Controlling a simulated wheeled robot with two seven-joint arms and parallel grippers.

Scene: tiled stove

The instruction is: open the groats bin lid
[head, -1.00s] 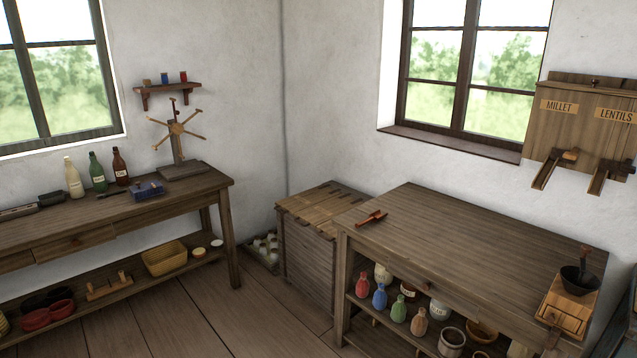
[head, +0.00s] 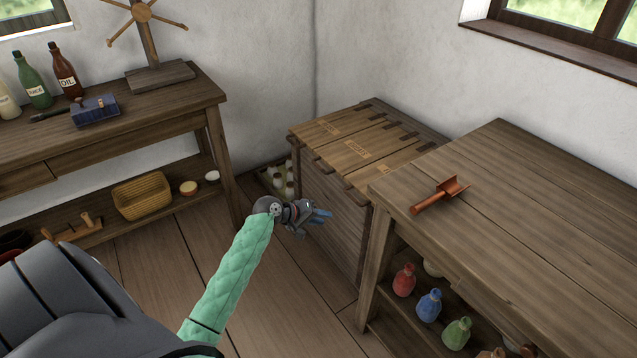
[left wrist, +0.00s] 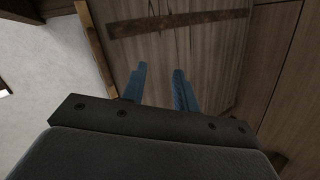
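The wooden bin chest (head: 335,210) stands in the corner between the two tables. Its top has several flat lids (head: 345,133) with dark hinge straps along the back and small labels. The labels are too small to read, so I cannot tell which lid is the groats one. All the lids look closed. My left gripper (head: 318,216) is in front of the chest, lower than its top, and appears empty. In the left wrist view its blue fingers (left wrist: 159,85) are apart, over wood with a dark strap. My right gripper is out of view.
The right table (head: 530,200) adjoins the chest and carries a red-brown scoop (head: 440,195). Colored jars (head: 430,305) stand on its lower shelf. The left bench (head: 150,120) holds bottles and a blue box. Light pots (head: 285,178) sit left of the chest. Bare floor lies in front.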

